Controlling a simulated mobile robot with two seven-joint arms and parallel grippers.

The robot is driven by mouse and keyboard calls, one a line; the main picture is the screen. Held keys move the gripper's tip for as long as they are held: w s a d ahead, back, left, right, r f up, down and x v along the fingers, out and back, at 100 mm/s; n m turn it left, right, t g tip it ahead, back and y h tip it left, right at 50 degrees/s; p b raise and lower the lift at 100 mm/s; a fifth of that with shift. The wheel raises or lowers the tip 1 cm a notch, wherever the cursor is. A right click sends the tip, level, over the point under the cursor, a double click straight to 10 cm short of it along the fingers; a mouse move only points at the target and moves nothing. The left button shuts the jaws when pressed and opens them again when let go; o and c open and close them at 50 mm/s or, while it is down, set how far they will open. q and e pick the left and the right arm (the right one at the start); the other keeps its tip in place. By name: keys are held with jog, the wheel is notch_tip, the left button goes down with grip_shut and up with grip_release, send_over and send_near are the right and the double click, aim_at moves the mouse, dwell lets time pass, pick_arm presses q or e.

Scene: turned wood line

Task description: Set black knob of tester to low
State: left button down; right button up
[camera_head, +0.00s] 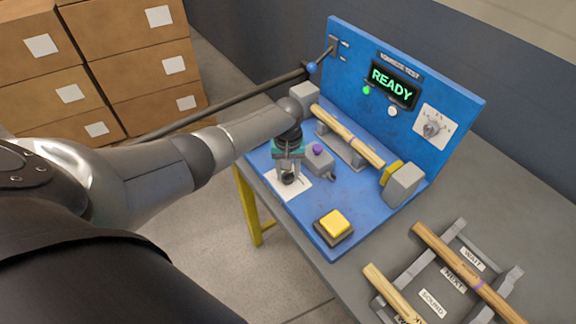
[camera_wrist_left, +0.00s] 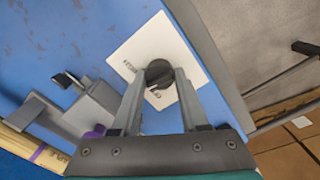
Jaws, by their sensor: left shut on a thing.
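The tester is a blue bench rig (camera_head: 300,215) with an upright blue back panel (camera_head: 455,100). The black knob (camera_wrist_left: 158,73) sits on a white plate (camera_wrist_left: 190,45) on the rig's base, and the plate also shows in the head view (camera_head: 300,186). My left gripper (camera_head: 289,178) points down over the plate and is shut on the black knob; it also shows in the left wrist view (camera_wrist_left: 160,82), with a finger on each side of the knob. The plate's lettering is partly hidden and too small to read. My right gripper is not in view.
A grey block with a purple button (camera_head: 318,149) stands close beside my left gripper. A wooden spindle (camera_head: 347,135) lies in the rig. A yellow button (camera_head: 334,223) is near the front edge. The display (camera_head: 395,82) reads READY. A labelled rack (camera_head: 440,280) holds wooden pieces at lower right.

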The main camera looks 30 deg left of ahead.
aim_at(288, 173)
pick_arm(q)
jog(key=shift+n+p, duration=0.35)
jog(key=shift+n, duration=0.15)
jog(key=shift+a, duration=0.1)
jog(key=shift+c, duration=2.1)
grip_release()
notch_tip(288, 173, up, 15)
jog(key=p, duration=0.4)
jog(key=shift+r, duration=0.15)
